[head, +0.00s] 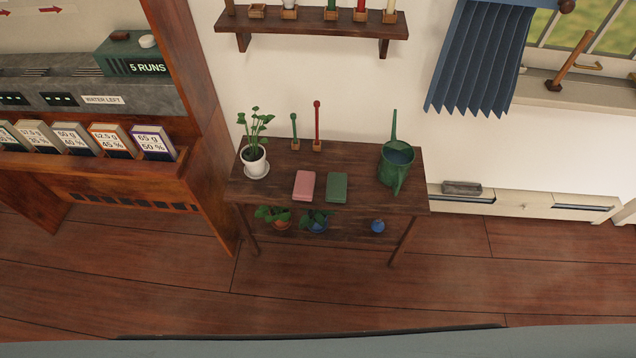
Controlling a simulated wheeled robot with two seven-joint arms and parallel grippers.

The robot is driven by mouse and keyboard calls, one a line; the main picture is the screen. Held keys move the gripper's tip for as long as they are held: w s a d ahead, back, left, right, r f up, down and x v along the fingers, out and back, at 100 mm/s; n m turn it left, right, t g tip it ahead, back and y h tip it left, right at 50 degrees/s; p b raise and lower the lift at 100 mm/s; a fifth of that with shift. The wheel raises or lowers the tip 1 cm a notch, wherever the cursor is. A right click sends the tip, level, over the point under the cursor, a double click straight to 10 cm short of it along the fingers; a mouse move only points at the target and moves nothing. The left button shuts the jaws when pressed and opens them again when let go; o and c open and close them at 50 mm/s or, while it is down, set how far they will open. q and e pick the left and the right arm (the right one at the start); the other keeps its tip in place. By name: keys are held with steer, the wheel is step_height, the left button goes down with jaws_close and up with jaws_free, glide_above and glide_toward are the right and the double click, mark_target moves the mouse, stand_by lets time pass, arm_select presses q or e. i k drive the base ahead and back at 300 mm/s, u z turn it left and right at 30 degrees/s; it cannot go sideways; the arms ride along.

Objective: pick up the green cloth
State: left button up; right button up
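A green cloth (337,187), folded into a small block, lies flat on the top of a dark wooden table (275,194), near its front edge. A pink cloth (304,185) of similar shape lies just to its left, with a small gap between them. Neither of my grippers shows in the head view, and nothing touches the green cloth.
A green watering can (396,166) stands right of the green cloth, and a potted plant (254,143) stands at the table's left. A green stick (294,131) and a red stick (317,125) stand behind. A lower shelf holds potted plants and a blue ball (378,226). Floor (300,285) in front is clear.

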mark_target(337, 183)
steer(key=u, duration=0.4)
steer(key=i, duration=1.15)
steer(key=z, duration=0.7)
